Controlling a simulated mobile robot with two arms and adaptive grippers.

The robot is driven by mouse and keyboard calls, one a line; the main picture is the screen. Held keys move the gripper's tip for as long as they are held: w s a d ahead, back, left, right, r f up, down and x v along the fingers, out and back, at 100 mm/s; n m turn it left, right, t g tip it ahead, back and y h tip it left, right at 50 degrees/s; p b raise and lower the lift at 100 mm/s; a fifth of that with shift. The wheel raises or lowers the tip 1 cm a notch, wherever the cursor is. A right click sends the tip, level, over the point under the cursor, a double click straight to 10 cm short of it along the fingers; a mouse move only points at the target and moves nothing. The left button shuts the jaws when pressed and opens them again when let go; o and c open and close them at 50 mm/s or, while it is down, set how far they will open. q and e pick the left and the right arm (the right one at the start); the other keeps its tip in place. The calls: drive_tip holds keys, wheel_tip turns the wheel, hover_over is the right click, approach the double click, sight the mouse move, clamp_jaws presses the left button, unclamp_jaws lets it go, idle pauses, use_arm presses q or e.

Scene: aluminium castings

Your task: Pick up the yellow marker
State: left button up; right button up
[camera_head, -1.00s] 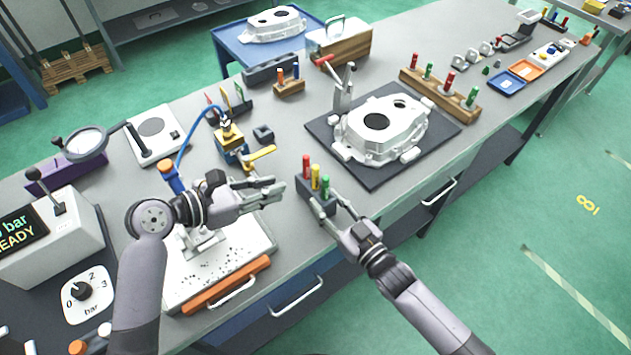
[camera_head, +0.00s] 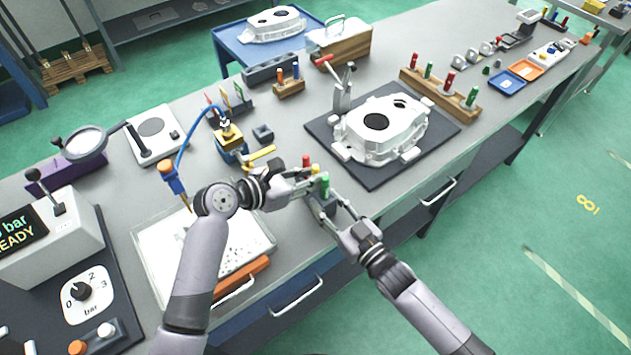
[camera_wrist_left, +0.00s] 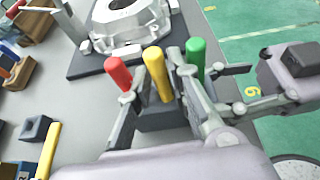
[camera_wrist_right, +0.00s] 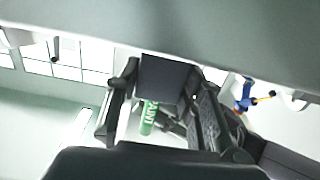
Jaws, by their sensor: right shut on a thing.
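The yellow marker (camera_wrist_left: 157,74) stands upright in a dark block (camera_wrist_left: 163,118), between a red marker (camera_wrist_left: 118,74) and a green marker (camera_wrist_left: 196,58). In the head view the yellow marker (camera_head: 315,169) is partly hidden by my left gripper (camera_head: 306,184). In the left wrist view my left gripper (camera_wrist_left: 155,92) is open, its fingers on either side of the yellow marker; I cannot tell whether they touch it. My right gripper (camera_head: 328,204) is shut on the dark block, which shows between its fingers in the right wrist view (camera_wrist_right: 165,78), with the green marker (camera_wrist_right: 149,117) behind.
A casting (camera_head: 380,130) lies on a dark mat (camera_head: 452,130) behind the block. A wooden rack (camera_head: 425,92) of red and green markers stands farther back. A shallow tray (camera_head: 150,262) is at the front left.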

use_arm(q)
drive_tip(key=shift+c, duration=0.4)
clamp_jaws()
wheel_tip(320, 180, up, 10)
use_arm(e)
drive_tip(key=o, duration=1.3)
